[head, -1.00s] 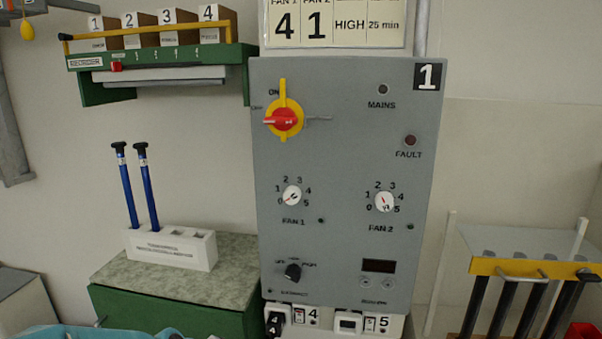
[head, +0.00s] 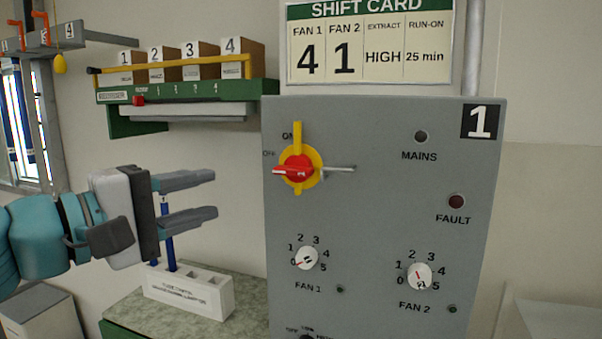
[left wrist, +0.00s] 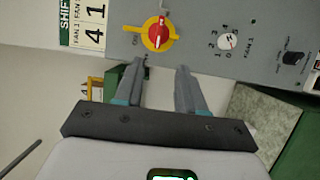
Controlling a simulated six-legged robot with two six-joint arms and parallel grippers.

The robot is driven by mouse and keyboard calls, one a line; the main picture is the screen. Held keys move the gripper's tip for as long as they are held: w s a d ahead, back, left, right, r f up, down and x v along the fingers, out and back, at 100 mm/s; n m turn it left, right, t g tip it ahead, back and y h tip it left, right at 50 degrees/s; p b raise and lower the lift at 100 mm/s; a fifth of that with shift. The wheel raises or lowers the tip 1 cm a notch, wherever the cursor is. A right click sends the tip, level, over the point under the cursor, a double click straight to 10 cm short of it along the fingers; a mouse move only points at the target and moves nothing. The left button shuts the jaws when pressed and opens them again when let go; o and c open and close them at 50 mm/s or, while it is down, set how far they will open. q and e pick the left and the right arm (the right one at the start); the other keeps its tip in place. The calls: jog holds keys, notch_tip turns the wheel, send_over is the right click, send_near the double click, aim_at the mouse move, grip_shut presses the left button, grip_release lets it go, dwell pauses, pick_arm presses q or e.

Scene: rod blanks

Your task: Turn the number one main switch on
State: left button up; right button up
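The main switch (head: 297,168) is a red knob on a yellow plate at the upper left of the grey panel (head: 385,215) marked 1. Its red handle lies sideways, pointing left toward the OFF lettering, with ON printed above. The MAINS lamp (head: 421,136) looks dark. My left gripper (head: 215,195) is open and empty, left of the panel and apart from the switch. In the left wrist view the switch (left wrist: 157,32) lies beyond the open fingertips (left wrist: 161,66), nothing between them. My right gripper is not in view.
A shift card (head: 370,45) hangs above the panel. A green shelf (head: 185,92) with numbered boxes is at the upper left. A white fuse holder (head: 190,290) with blue rods stands below my left gripper. FAN 1 (head: 306,258) and FAN 2 (head: 419,276) dials sit below the switch.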

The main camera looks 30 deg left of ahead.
aim_at(287, 172)
pick_arm(q)
jog(key=w+p, duration=0.1)
jog(key=w, duration=0.4)
jog(key=w+d+p, duration=0.1)
jog(key=w, duration=0.4)
jog(key=w+d+p, duration=0.1)
jog(key=w, duration=0.4)
jog(key=shift+d+p, duration=0.15)
jog(key=shift+p, duration=0.25)
jog(key=shift+s+r, duration=0.1)
jog(key=shift+s, duration=0.05)
grip_shut()
